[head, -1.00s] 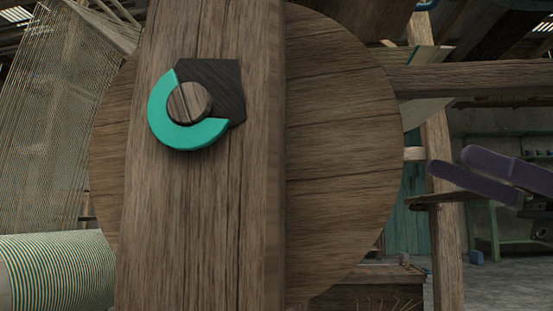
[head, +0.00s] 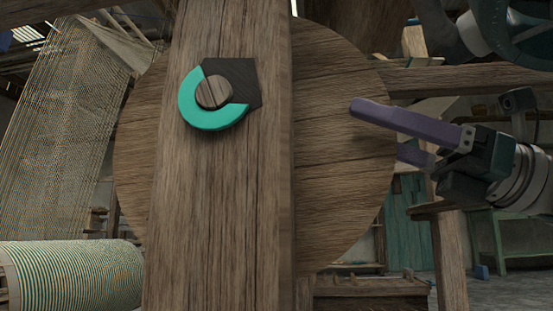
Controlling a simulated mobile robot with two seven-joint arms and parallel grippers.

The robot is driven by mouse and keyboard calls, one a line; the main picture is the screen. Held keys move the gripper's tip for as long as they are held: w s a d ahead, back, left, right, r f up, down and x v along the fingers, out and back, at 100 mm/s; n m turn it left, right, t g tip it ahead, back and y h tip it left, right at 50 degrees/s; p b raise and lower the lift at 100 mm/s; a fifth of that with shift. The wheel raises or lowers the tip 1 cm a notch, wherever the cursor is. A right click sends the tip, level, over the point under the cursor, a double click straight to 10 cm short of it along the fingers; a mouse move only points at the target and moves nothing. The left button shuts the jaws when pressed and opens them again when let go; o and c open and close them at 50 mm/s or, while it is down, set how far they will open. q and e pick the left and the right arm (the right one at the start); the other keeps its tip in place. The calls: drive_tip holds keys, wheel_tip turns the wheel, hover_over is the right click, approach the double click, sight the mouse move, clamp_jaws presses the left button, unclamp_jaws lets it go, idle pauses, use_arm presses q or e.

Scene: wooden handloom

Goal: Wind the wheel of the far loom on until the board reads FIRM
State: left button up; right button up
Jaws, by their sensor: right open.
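The large round wooden wheel (head: 335,190) stands behind a thick upright post (head: 218,220). A teal ring-shaped piece (head: 205,115) and a dark angular block (head: 240,82) sit around a round wooden axle end (head: 214,92) on the post. My right gripper (head: 378,130) comes in from the right, open and empty, with its purple fingers in front of the wheel's right side. I cannot tell whether a finger touches the wheel. My left gripper is not in view. No board with readable text shows.
A roll of striped cloth (head: 75,275) lies at the lower left, with warp threads (head: 60,120) rising above it. A wooden beam (head: 470,78) crosses at the right, behind my right arm. A green bench (head: 515,232) stands farther back.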

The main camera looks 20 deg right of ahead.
drive_tip(key=shift+w+d, duration=0.15)
drive_tip(key=c, duration=0.3)
clamp_jaws()
idle(0.8)
drive_tip(key=shift+r, duration=0.15)
